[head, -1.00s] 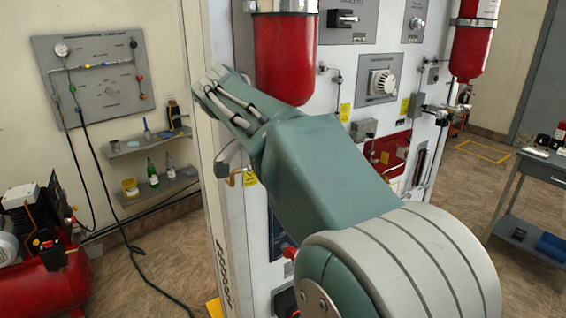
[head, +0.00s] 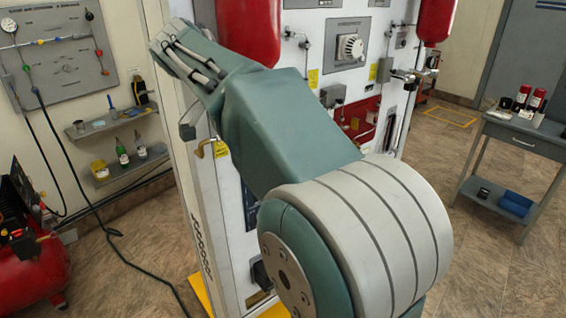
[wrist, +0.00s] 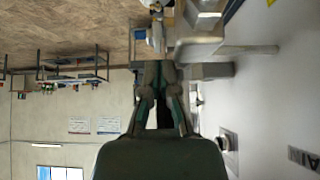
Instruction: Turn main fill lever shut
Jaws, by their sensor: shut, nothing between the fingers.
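In the wrist view my gripper (wrist: 161,66) points up the picture with its dark fingers closed together and nothing between them. A pale grey metal bar (wrist: 200,47) lies just right of the fingertips, very close to them; I cannot tell whether they touch. It may be the main fill lever, but its label is not readable here. In the head view my green arm hides the gripper. A grey handle-like piece (head: 188,122) and a bent brass-coloured piece (head: 211,147) show at the panel's left edge, partly behind the arm.
A red compressor (head: 32,250) and wall shelves (head: 122,122) are at left. A grey table (head: 520,140) stands at right. The floor between panel and table is open.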

